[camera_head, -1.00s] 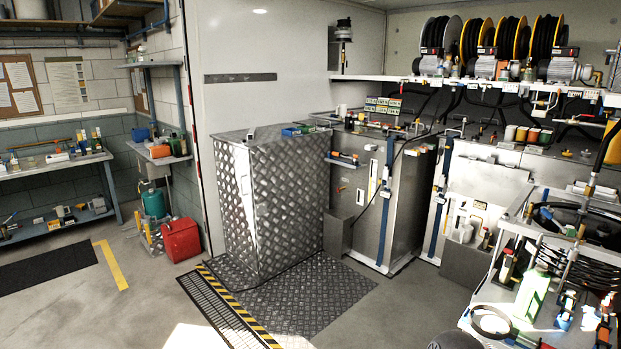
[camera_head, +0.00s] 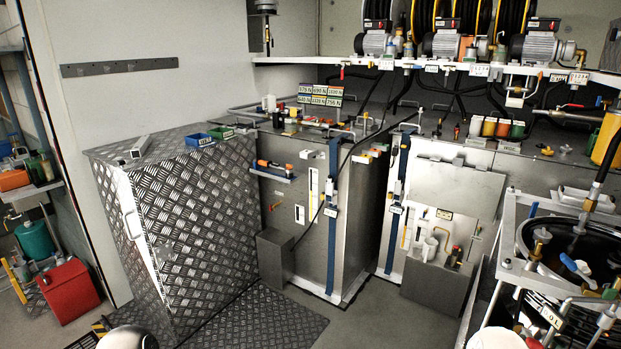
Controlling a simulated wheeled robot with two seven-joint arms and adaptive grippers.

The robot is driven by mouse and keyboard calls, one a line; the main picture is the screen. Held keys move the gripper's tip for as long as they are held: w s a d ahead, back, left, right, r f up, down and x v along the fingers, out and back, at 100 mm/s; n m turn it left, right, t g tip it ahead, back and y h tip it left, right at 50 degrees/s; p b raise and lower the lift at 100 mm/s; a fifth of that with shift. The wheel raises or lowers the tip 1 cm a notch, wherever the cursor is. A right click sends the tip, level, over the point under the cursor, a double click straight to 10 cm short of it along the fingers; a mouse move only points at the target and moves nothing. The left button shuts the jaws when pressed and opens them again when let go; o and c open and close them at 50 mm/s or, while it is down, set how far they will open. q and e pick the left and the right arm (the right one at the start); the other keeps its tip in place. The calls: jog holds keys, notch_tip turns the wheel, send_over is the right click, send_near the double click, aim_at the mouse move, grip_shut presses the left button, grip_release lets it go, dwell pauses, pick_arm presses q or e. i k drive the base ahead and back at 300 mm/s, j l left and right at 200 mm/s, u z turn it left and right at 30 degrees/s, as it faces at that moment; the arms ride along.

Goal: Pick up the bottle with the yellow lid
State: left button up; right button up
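I cannot single out a bottle with a yellow lid for certain. Several small bottles and jars stand on top of the left tank around a yellow-topped item (camera_head: 294,112), also too small to make out. Neither of my grippers shows in the head view. Rounded parts at the bottom edge look like my own arms, with no fingers visible.
A diamond-plate cabinet (camera_head: 185,228) stands left of the strapped tank (camera_head: 350,200). Several jars (camera_head: 489,127) sit on the right tank. A metal frame with a black drum (camera_head: 565,262) fills the right edge. A red can (camera_head: 68,290) stands at left. Some floor is free in front of the tanks.

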aim_at(290, 122)
jog(key=i+u, duration=0.1)
jog(key=i, duration=0.45)
jog(key=i+l+u, duration=0.1)
jog(key=i, duration=0.45)
jog(key=i+l+u, duration=0.1)
jog(key=i, duration=0.45)
jog(key=i+l+u, duration=0.15)
jog(key=i, duration=0.4)
jog(key=l, duration=0.1)
